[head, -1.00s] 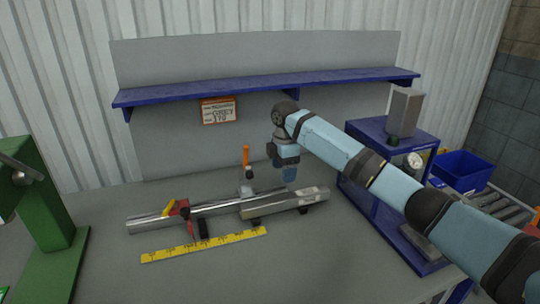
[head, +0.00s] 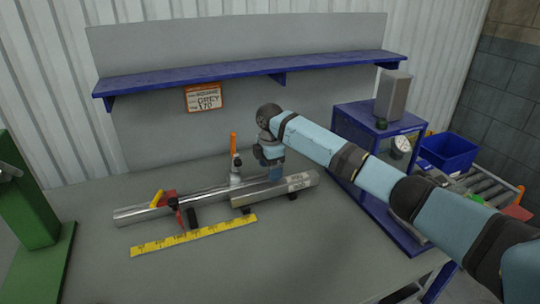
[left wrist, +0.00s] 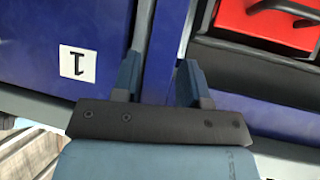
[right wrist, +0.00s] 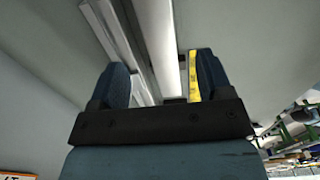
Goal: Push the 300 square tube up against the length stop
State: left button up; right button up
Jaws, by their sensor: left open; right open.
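The square tube (head: 262,194) is a grey bar with a pale label near its right end, lying on dark supports on the table. A shiny rail (head: 140,214) runs behind it and out to the left. A red stop piece (head: 170,196) with a yellow part sits on the rail, left of the tube and apart from its left end. My right gripper (head: 274,177) is over the tube's right half, pointing down. In the right wrist view it is open (right wrist: 162,75), with a bright bar between its fingers; contact is unclear. My left gripper (left wrist: 160,80) is open and empty.
A yellow ruler (head: 193,235) lies in front of the rail. An orange-handled clamp (head: 234,160) stands behind the tube. A green machine (head: 30,200) is at left, a blue cart (head: 365,125) at right. The front table is clear. A red box (left wrist: 265,30) is near my left gripper.

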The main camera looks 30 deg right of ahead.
aim_at(270, 185)
notch_tip(270, 185, down, 8)
dwell(0.4)
jog(key=c, duration=1.2)
jog(key=shift+a+r, duration=0.1)
